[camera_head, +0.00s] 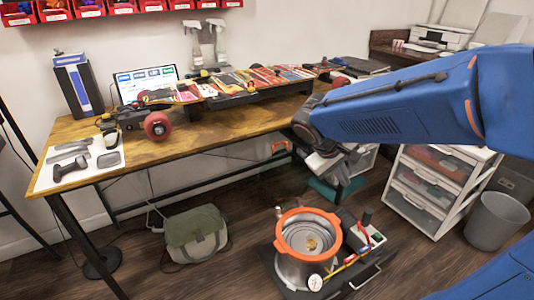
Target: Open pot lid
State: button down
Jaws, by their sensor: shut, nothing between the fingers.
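The steel pot (294,268) stands low on the floor side of the room, right of centre at the bottom. It has a thick orange rim (333,222) and a round gauge (315,282) on its front. Inside the rim I see a grey round area with a small tan thing in the middle; I cannot tell whether this is a clear lid or the open inside. My gripper (328,168) hangs from my blue arm above and behind the pot in the picture. It is shut, empty and apart from the pot.
A wooden workbench (165,158) carries a long board with red wheels. A dark tool base (368,272) with a handle sits beside the pot. A green bag (195,235), white drawer unit (440,185) and grey bin (496,222) stand on the floor.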

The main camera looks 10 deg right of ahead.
jog(key=w+a+f+n+t+h, duration=0.1)
jog(key=w+a+f+n+h, duration=0.15)
jog(key=w, duration=0.85)
jog(key=w+a+f+n+t+h, duration=0.2)
jog(key=w+a+f+h, duration=0.15)
jog(key=w, duration=0.65)
jog(key=w+a+f+n+t, duration=0.25)
jog(key=w+a+f, duration=0.25)
jog(key=w+a, duration=0.25)
jog(key=w+a+f+n+t, duration=0.2)
jog(key=w+a+f+t, duration=0.25)
jog(key=w+a, duration=0.35)
jog(key=f+x, duration=0.1)
jog(key=x, duration=0.8)
jog(key=shift+s+d+r, duration=0.15)
jog(key=shift+s+r, duration=0.1)
jog(key=shift+s, duration=0.35)
jog(key=shift+s+d+r, duration=0.2)
jog(key=shift+s+r, duration=0.05)
jog(key=shift+s, duration=0.35)
jog(key=shift+s+d+r, duration=0.15)
jog(key=shift+s+r, duration=0.1)
jog(key=shift+s, duration=0.35)
jog(key=shift+s, duration=0.1)
